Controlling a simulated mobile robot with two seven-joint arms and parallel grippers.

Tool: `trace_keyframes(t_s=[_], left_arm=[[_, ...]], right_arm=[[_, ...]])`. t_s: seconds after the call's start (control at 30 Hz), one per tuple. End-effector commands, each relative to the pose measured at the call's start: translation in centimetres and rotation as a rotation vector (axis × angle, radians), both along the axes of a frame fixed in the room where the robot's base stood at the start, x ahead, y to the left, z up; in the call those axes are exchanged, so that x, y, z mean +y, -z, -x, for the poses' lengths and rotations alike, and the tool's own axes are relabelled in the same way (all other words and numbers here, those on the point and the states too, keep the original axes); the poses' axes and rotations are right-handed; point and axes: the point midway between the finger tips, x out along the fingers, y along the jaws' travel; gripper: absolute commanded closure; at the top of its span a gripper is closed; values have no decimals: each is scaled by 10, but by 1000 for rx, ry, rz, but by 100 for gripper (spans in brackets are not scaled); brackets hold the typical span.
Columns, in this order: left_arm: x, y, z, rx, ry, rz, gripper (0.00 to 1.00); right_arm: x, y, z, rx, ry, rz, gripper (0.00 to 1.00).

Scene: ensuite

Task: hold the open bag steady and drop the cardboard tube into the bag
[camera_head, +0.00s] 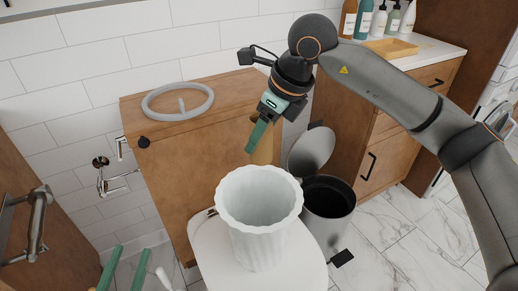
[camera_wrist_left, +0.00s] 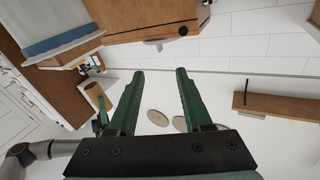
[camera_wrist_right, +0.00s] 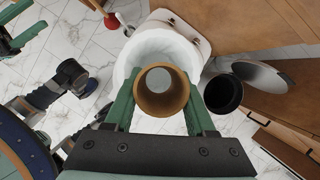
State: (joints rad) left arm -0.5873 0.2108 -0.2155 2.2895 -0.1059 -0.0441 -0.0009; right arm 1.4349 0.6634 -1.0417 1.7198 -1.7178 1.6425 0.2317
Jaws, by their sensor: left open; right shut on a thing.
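The open bag (camera_head: 258,243), white with a scalloped rim, stands upright on the white toilet lid (camera_head: 215,255). My right gripper (camera_head: 258,138) is shut on the brown cardboard tube (camera_head: 265,152) and holds it above the bag's far rim. In the right wrist view the tube (camera_wrist_right: 162,112) points its round hollow end at the camera, with the white bag (camera_wrist_right: 150,45) behind it. The tube also shows in the left wrist view (camera_wrist_left: 93,95). My left gripper (camera_head: 124,270) is open and empty, low and left of the bag; its fingers (camera_wrist_left: 160,72) are apart.
A black-rimmed bin (camera_head: 328,205) with its lid up stands right of the toilet. A counter with several bottles (camera_head: 380,20) is at the back right. A red plunger (camera_wrist_right: 111,20) stands near the toilet.

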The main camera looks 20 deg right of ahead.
Motion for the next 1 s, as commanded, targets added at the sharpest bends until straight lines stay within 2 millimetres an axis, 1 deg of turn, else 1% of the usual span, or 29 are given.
trace_keyframes(t_s=[0.03, 0.1, 0.13, 0.2, 0.37, 0.47, 0.57, 0.67, 0.8, 0.87, 1.0], left_arm=[[-1, 3, 0, -17, 3, 0, 50], [-1, 1, 0, -34, 6, 0, 50], [-1, 0, 0, -40, 7, -1, 52], [-2, -3, 1, -49, 9, 0, 60], [-2, -5, 1, -55, 9, -1, 60], [-3, -4, -3, -74, 14, -16, 60], [-7, -6, -13, -144, 30, -62, 60], [-15, -9, -29, -262, 65, -143, 60], [-33, -11, -53, -473, 149, -296, 60], [-41, -11, -61, -561, 197, -364, 60], [-58, -5, -78, -750, 324, -525, 60]], right_arm=[[1, 5, -3, -3, 46, 0, 96], [2, 6, -5, -1, 99, -1, 96], [2, 6, -6, -2, 116, 0, 96], [2, 6, -7, 1, 145, 0, 96], [2, 5, -7, 2, 160, -1, 96], [2, 5, -7, 3, 158, 0, 96], [2, 5, -7, 2, 157, 0, 96], [2, 5, -7, 2, 157, 0, 96], [2, 5, -7, 2, 157, 0, 96], [2, 5, -7, 3, 156, 0, 96], [2, 5, -7, 3, 156, 0, 96]])
